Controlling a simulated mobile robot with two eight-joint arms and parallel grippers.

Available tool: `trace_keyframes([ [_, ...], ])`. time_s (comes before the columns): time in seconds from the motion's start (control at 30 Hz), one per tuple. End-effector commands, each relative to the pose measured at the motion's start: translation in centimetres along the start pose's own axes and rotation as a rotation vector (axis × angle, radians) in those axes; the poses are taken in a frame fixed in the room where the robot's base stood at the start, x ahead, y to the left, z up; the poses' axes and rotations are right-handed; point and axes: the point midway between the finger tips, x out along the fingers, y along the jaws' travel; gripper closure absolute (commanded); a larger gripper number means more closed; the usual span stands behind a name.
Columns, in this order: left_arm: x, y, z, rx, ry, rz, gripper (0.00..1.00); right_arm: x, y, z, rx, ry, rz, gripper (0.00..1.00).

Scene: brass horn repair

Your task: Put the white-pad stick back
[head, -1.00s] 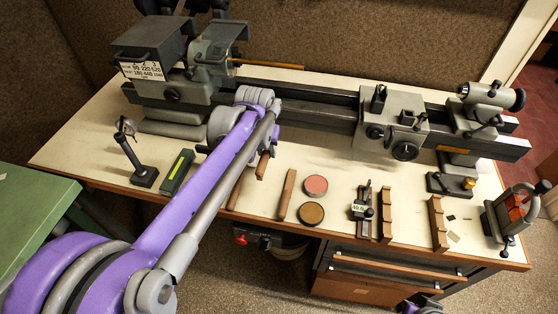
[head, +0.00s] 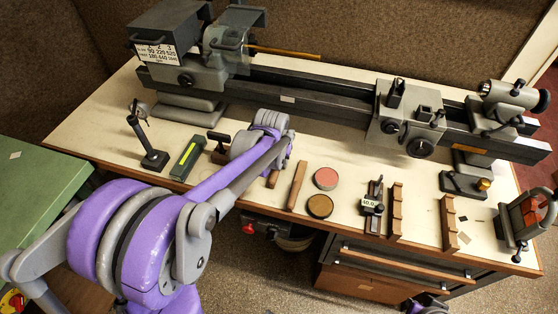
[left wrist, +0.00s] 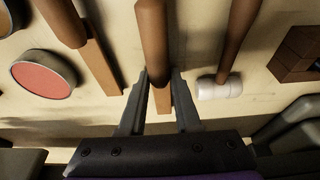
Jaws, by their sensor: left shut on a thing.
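My left gripper (left wrist: 160,98) is shut on a brown wooden stick (left wrist: 155,45), whose lower end shows between the fingers in the left wrist view. No white pad shows on that end. A stick with a white pad (left wrist: 220,87) lies just right of the fingers in that view, apart from them. Another brown stick (left wrist: 82,45) lies to the left. In the head view the left gripper (head: 262,140) is low over the bench, and my arm hides most of what is under it. My right gripper is not clearly in view.
A red-topped tin (head: 326,178) and a brown-topped tin (head: 320,206) stand beside a wooden strip (head: 297,186). Notched wooden racks (head: 395,212) lie farther right. The lathe (head: 330,100) runs along the back. A green-black block (head: 187,158) and a small stand (head: 152,158) are left.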

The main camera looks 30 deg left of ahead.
Motion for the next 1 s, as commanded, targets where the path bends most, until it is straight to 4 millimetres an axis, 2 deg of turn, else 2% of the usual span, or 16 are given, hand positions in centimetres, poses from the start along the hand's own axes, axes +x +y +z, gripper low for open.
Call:
trace_keyframes([
  [0.2, 0.4, 0.0, 0.1, 0.000, 0.000, 0.000, 1.00, 0.3, 0.0, 0.2, 0.000, -0.002, 0.000, 1.00],
  [0.23, 0.3, 0.0, 0.1, 0.000, 0.000, 0.000, 0.63, 0.2, 0.0, 0.2, 0.000, -0.001, 0.000, 1.00],
  [0.37, 0.2, 0.0, 0.1, 0.000, 0.000, 0.000, 0.40, 0.2, 0.0, 0.1, 0.000, -0.001, 0.000, 1.00],
  [0.67, 0.1, 0.0, 0.0, 0.000, 0.000, 0.000, 0.38, 0.1, 0.0, 0.1, 0.000, -0.001, 0.000, 1.00],
  [0.77, -0.5, 0.0, -0.1, 0.000, 0.001, 0.000, 0.38, -0.1, 0.0, -0.1, 0.000, 0.001, 0.000, 1.00],
  [0.87, -2.0, 0.0, -0.1, 0.000, 0.001, 0.000, 0.38, -0.2, 0.0, -0.2, 0.000, 0.001, 0.000, 1.00],
  [1.0, -5.0, 0.0, 0.0, 0.000, 0.001, 0.000, 0.38, -0.5, 0.0, -0.5, 0.000, 0.003, 0.000, 1.00],
])
